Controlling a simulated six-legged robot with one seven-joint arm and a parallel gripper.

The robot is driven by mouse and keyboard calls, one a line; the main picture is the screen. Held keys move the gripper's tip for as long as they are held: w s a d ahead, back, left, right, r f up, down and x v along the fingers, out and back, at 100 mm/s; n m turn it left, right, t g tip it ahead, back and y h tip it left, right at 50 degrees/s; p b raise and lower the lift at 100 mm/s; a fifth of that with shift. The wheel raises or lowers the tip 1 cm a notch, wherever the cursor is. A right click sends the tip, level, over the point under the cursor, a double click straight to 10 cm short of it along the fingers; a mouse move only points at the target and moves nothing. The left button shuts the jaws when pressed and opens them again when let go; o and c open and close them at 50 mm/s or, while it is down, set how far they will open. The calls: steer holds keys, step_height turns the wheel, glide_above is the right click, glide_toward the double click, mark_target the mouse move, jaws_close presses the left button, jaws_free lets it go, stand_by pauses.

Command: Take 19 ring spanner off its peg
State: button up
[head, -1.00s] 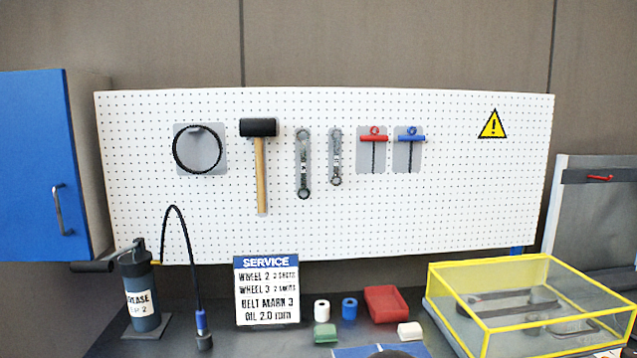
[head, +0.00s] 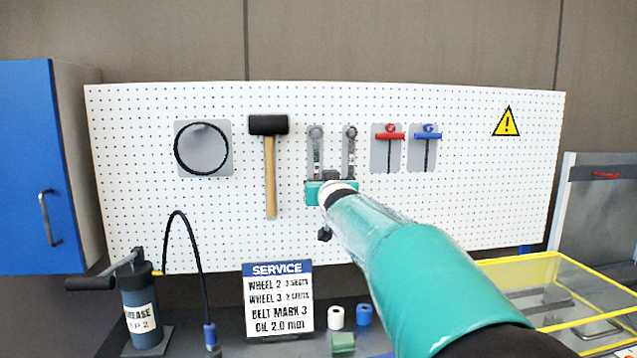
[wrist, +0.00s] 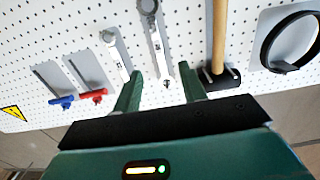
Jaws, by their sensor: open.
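Two grey ring spanners hang side by side on pegs on the white pegboard. The longer left spanner (head: 316,150) and the shorter right spanner (head: 349,150) have no size marking I can read. In the wrist view, which is turned nearly upside down, the longer spanner (wrist: 156,38) is right of the shorter one (wrist: 115,50). My gripper (wrist: 161,72) is open, its two green fingers either side of the longer spanner's line. I cannot tell whether they touch it. In the head view my gripper (head: 330,187) covers the spanners' lower ends.
A mallet (head: 270,170) and a black ring (head: 201,150) hang left of the spanners. Red-handled (head: 389,136) and blue-handled (head: 425,136) T-tools hang to the right. Below are a service sign (head: 278,300), a grease pump (head: 140,305) and a yellow-framed box (head: 530,262).

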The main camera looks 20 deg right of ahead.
mark_target(317, 169)
steer(key=w+d, duration=0.1)
steer(key=w, duration=0.3)
steer(key=w+d, duration=0.1)
steer(key=w, duration=0.4)
steer(key=w+d, duration=0.1)
steer(key=w, duration=0.3)
steer(key=shift+w+d+r, duration=0.1)
steer(key=shift+w+d, duration=0.1)
steer(key=shift+w, duration=0.1)
steer(key=shift+r, duration=0.1)
jaws_close()
